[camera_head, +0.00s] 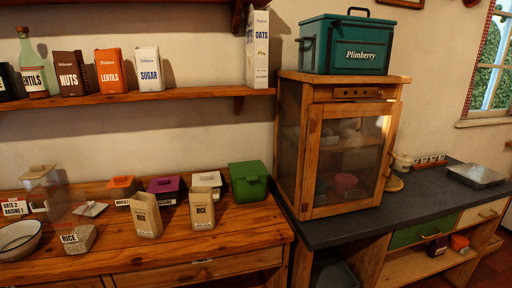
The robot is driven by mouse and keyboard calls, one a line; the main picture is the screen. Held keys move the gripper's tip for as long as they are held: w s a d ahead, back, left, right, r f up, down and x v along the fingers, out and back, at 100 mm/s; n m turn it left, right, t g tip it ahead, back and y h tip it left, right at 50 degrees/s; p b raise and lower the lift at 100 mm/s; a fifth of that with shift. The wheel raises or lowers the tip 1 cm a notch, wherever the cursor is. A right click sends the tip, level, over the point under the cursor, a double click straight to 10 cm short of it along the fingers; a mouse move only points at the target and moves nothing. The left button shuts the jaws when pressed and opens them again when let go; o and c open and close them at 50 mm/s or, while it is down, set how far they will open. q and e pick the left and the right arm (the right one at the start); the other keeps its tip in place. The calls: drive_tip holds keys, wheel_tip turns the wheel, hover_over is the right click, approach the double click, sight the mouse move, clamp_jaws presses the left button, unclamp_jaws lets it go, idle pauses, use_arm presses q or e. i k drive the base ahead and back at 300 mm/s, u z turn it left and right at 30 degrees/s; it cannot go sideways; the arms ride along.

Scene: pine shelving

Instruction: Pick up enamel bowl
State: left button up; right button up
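A pale, cream-coloured bowl (20,239) stands on the wooden counter at the far left of the head view. The left edge of the picture cuts it off. Its inside is light with a dark curved line in it, and I cannot tell what that line is. It looks like the enamel bowl. Neither of my grippers is in view.
A rice container (78,238) stands just right of the bowl. Paper bags (146,215), lidded boxes and a green bin (248,181) stand further right. A shelf (140,97) with packets hangs above. A glass-fronted cabinet (345,145) stands on the dark counter.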

sight(18, 239)
drive_tip(key=u, duration=1.85)
